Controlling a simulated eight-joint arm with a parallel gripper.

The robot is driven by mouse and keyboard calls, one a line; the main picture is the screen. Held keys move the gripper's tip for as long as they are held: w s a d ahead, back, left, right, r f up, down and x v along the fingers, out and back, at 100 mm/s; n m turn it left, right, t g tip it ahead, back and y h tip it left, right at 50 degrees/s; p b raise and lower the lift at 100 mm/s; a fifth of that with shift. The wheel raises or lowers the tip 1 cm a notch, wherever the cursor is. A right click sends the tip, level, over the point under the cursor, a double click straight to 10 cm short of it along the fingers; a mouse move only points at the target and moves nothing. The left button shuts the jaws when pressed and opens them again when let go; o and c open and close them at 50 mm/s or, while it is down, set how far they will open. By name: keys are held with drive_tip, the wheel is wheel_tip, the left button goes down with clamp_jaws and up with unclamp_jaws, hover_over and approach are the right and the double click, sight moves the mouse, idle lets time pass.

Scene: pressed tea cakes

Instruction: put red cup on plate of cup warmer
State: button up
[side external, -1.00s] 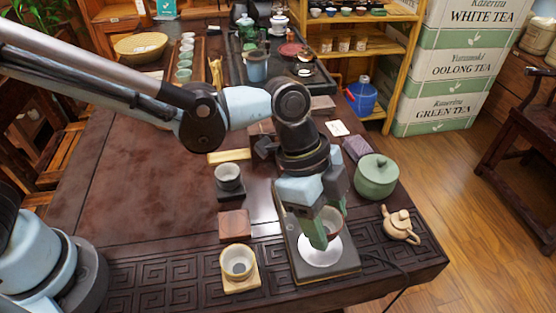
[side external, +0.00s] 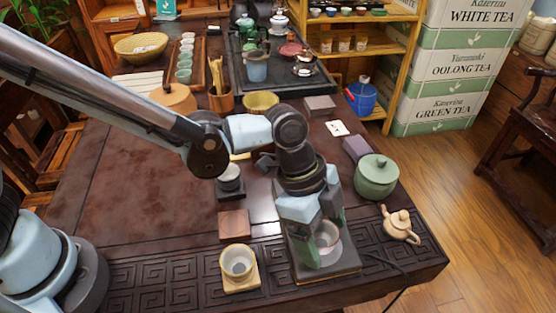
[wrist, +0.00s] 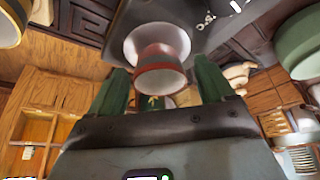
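The red cup (wrist: 160,72) has a pale inside and a red band near its rim. In the wrist view it stands upright on the round white plate (wrist: 135,42) of the dark cup warmer (wrist: 208,38). In the side view the cup (side external: 328,240) also sits over the warmer's plate, on the front part of the warmer (side external: 343,267). My gripper (wrist: 160,80) is open, with its green fingers on either side of the cup and a small gap visible at each side. In the side view my gripper (side external: 323,243) partly hides the cup and plate.
A cream cup (side external: 238,262) on a wooden coaster stands left of the warmer. A grey cup (side external: 229,178) stands farther back. A green lidded pot (side external: 376,178) and a tan teapot (side external: 399,224) stand to the right. A cable runs off the table's front edge.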

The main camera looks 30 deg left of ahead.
drive_tip(key=v, duration=1.2)
drive_tip(key=s+a+f+n+t+y, duration=0.1)
drive_tip(key=a+n+t+y, duration=0.3)
drive_tip(key=a+n, duration=1.4)
drive_tip(key=s+a+t, duration=0.1)
drive_tip(key=a+t, duration=0.2)
drive_tip(key=a, duration=0.6)
drive_tip(key=shift+a+f+y, duration=0.15)
drive_tip(key=shift+a+y, duration=0.15)
